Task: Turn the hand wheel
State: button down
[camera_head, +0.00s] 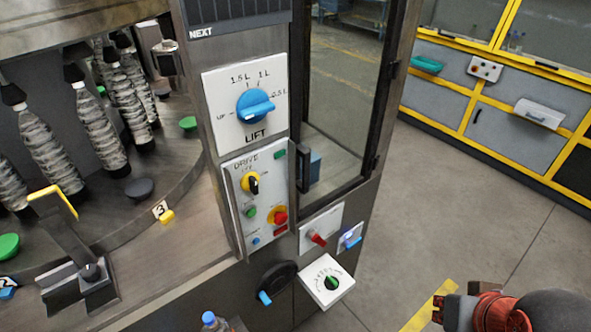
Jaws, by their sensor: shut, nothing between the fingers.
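The hand wheel appears to be the dark round wheel (277,281) with a blue handle, low on the front of the machine. The handle points to the lower left. My gripper (446,309) shows at the bottom right, in dark and reddish parts. It is shut and empty, well to the right of the wheel and apart from the machine. The lower part of my gripper is cut off by the picture's edge.
Above are the DRIVE panel (256,200) and the LIFT knob (255,105). Open floor lies right.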

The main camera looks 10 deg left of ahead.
aim_at(279, 276)
jog(key=u, duration=1.4)
